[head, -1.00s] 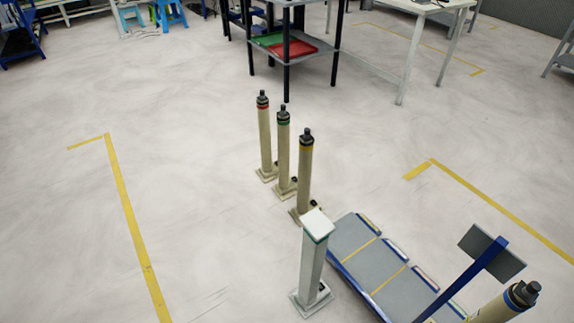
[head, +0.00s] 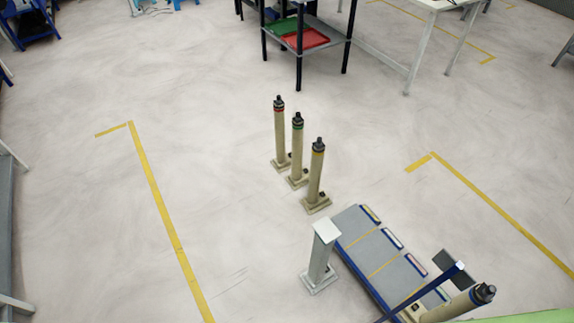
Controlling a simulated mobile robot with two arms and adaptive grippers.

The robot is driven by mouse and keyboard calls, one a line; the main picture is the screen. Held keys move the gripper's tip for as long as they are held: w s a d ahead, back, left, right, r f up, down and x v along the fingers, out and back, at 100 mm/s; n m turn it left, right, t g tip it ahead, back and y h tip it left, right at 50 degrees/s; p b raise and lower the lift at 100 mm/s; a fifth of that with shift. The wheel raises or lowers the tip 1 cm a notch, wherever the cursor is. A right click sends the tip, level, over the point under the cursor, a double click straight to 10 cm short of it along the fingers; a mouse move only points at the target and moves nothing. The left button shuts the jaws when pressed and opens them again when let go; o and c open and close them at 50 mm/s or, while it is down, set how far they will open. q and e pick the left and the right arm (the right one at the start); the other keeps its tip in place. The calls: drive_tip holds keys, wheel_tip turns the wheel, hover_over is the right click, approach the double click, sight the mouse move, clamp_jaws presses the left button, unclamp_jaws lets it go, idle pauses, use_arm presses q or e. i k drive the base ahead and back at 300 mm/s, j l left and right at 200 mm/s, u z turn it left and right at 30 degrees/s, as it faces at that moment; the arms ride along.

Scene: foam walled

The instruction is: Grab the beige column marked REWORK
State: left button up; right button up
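Three beige columns stand upright on square bases in a slanting row on the floor: one with a red band (head: 280,137), one with a green band (head: 298,152) and one with a yellow band (head: 317,176). A fourth beige column with a blue band (head: 458,304) stands at the lower right, on or beside the low platform. No REWORK marking can be read on any column. Neither of my grippers is in view.
A grey post with a flat white top (head: 320,258) stands beside the low grey platform with blue edges (head: 357,232). A blue post with a dark panel (head: 457,262) rises there. A dark shelf table (head: 300,60) stands behind. Floor left of the columns is clear, with yellow tape (head: 160,200).

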sight(299, 177)
drive_tip(key=i+j+u, duration=0.4)
drive_tip(key=i+j, duration=0.2)
drive_tip(key=i+j+u, duration=0.4)
drive_tip(key=i+j, duration=0.2)
drive_tip(key=i+z, duration=0.9)
drive_tip(key=i+j+z, duration=0.25)
drive_tip(key=i+z, duration=0.15)
